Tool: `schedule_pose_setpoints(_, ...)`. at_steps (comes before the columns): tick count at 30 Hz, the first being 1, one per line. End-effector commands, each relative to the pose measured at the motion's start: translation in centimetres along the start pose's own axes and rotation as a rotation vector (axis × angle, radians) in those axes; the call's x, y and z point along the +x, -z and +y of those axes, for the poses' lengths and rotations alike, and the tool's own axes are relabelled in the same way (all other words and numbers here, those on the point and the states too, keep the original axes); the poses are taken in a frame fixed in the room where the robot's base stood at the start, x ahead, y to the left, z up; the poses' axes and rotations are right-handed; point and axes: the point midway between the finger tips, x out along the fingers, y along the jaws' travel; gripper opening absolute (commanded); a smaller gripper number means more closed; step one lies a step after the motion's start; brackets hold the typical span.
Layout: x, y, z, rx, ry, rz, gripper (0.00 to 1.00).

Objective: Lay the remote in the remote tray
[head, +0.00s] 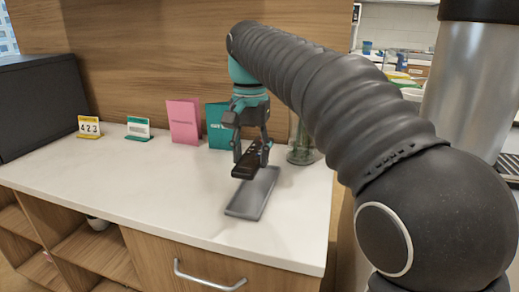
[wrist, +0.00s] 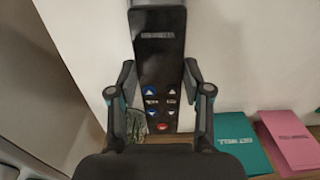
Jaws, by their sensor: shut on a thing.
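The remote (head: 246,166) is dark with coloured buttons. My gripper (head: 253,153) is shut on it and holds it above the far part of the remote tray. In the wrist view the remote (wrist: 159,60) lies lengthwise between the two fingers of my gripper (wrist: 160,90), its button end nearer the palm. The remote tray (head: 248,208) is a grey, shallow, long tray on the white counter. The remote hides part of the tray's far left side in the head view. In the wrist view only a small grey strip shows at the top, beyond the remote.
A glass vase (head: 301,150) stands close right of my gripper. A teal card (head: 217,127) and a pink card (head: 183,121) stand behind, to the left. Two small signs (head: 89,127) (head: 138,129) and a dark screen (head: 42,105) are farther left. The counter (head: 130,185) front is clear.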

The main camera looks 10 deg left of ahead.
Motion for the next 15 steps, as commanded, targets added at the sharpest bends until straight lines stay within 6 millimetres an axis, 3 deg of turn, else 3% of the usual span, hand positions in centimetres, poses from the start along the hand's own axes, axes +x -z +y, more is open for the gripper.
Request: schedule_pose_setpoints(15, 3.7, 0.1, 0.3, 0.005, 0.000, 0.000, 0.11)
